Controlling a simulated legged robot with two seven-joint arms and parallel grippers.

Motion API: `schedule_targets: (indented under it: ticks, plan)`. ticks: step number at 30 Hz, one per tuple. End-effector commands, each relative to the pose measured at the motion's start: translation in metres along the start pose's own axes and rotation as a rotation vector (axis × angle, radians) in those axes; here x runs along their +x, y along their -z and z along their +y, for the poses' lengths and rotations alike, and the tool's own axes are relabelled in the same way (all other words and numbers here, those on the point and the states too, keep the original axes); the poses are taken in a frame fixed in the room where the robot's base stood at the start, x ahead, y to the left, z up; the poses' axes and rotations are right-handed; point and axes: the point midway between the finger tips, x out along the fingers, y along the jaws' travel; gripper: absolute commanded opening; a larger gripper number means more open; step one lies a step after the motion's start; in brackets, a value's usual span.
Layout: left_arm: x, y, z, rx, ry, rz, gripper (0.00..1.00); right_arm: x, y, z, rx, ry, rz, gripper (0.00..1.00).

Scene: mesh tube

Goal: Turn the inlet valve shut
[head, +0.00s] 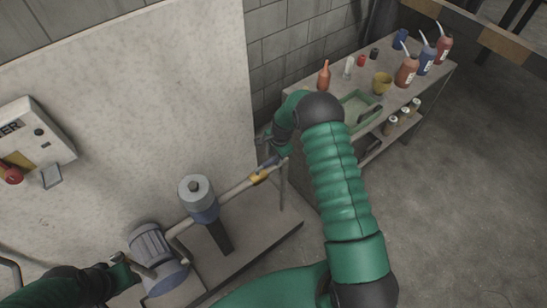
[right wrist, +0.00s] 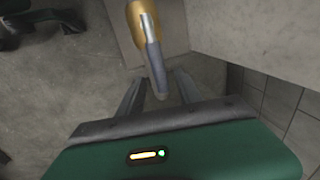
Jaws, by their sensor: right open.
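The inlet valve (head: 259,177) is a yellow body on the pale pipe right of the pump, in the head view. In the right wrist view, the yellow valve body (right wrist: 133,20) is at the top, and its lever (right wrist: 152,50), with a dark blue-grey sleeve, points down toward my gripper. My right gripper (right wrist: 158,92) is open, with its fingers on either side of the lever's end; I cannot tell if they touch it. In the head view the right gripper (head: 270,155) is beside the valve, partly hidden. My left gripper (head: 122,270) is at lower left, its jaws unclear.
The pump motor (head: 152,244) and a grey-capped cylinder (head: 197,193) stand on a low plinth (head: 245,248) against a pale panel. A control box (head: 33,140) hangs at left. A bench (head: 342,82) with bottles and a green tray (head: 362,104) stands behind my right arm. Floor is clear at right.

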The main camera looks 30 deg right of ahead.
Motion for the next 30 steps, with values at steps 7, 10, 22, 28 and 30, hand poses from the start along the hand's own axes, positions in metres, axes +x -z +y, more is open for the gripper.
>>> schedule_targets:
  ticks: [7, 10, 22, 28, 30]
  plan:
    - [0.001, 0.0, 0.0, 0.0, 0.0, 0.0, 0.36, 0.02, -0.002, -0.001, 0.0, 0.0, 0.002, 0.41]
    - [0.001, 0.0, 0.0, 0.0, 0.0, 0.0, 0.36, 0.02, -0.001, -0.001, 0.0, 0.001, 0.001, 0.41]
    - [0.001, 0.0, 0.0, 0.0, 0.0, 0.0, 0.36, 0.02, 0.0, -0.001, 0.0, 0.001, 0.0, 0.01]
    - [0.001, 0.0, 0.0, 0.0, 0.0, 0.0, 0.36, 0.02, 0.001, -0.001, 0.0, 0.001, 0.002, 0.0]
    - [0.001, 0.0, 0.0, 0.0, 0.0, 0.0, 0.36, 0.02, 0.001, -0.001, 0.0, 0.001, 0.002, 0.0]
